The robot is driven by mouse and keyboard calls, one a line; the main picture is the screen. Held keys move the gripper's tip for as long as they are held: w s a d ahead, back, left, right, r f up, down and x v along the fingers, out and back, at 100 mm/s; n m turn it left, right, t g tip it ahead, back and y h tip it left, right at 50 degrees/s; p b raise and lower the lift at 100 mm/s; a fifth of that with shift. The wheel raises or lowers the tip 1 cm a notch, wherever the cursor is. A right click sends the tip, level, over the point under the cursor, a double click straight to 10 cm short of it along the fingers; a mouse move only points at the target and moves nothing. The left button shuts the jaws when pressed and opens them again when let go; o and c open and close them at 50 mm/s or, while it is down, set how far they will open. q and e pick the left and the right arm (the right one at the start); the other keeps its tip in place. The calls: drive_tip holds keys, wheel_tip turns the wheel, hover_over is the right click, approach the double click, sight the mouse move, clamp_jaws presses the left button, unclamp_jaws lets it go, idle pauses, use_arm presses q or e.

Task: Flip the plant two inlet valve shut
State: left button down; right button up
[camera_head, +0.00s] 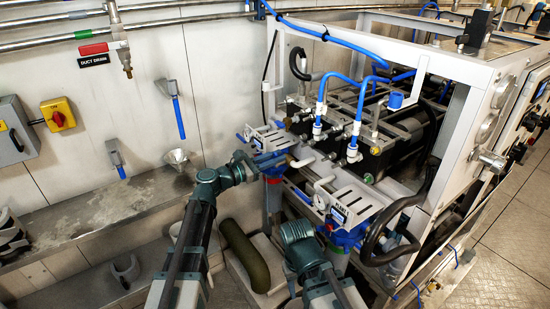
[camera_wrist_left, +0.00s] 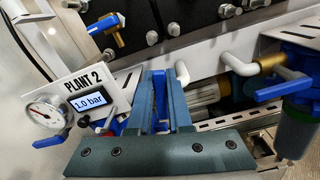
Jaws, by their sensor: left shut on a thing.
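The plant two panel is a white plate with a "PLANT 2" label (camera_wrist_left: 84,80), a display reading 1.0 bar (camera_wrist_left: 90,100) and a round gauge (camera_wrist_left: 46,114). In the left wrist view it is left of my left gripper (camera_wrist_left: 163,95), whose fingers are closed around a blue valve handle (camera_wrist_left: 160,98). The handle runs lengthwise between the fingers; its pivot is hidden. In the head view my left gripper (camera_head: 247,163) reaches the far blue-topped unit (camera_head: 274,166) from the left. My right arm's teal wrist (camera_head: 298,236) shows at lower middle, but its fingers do not show.
A second unit with a display (camera_head: 339,213) and gauge (camera_head: 321,201) stands nearer. White elbow pipes (camera_wrist_left: 238,64) and another blue handle (camera_wrist_left: 283,83) are right of my left gripper. A brass-stemmed blue handle (camera_wrist_left: 104,22) is above. A metal frame (camera_head: 455,125) surrounds the machinery.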

use_arm(q)
drive_tip(key=shift+w+a+n, duration=0.2)
drive_tip(key=shift+w+n, duration=0.05)
drive_tip(key=shift+n, duration=0.55)
drive_tip(key=shift+w+a+n, duration=0.15)
drive_tip(key=shift+w+n, duration=0.05)
drive_tip(key=shift+n, duration=0.6)
drive_tip(key=shift+r, duration=0.1)
drive_tip(key=c, duration=0.8)
unclamp_jaws()
drive_tip(key=shift+c, duration=0.2)
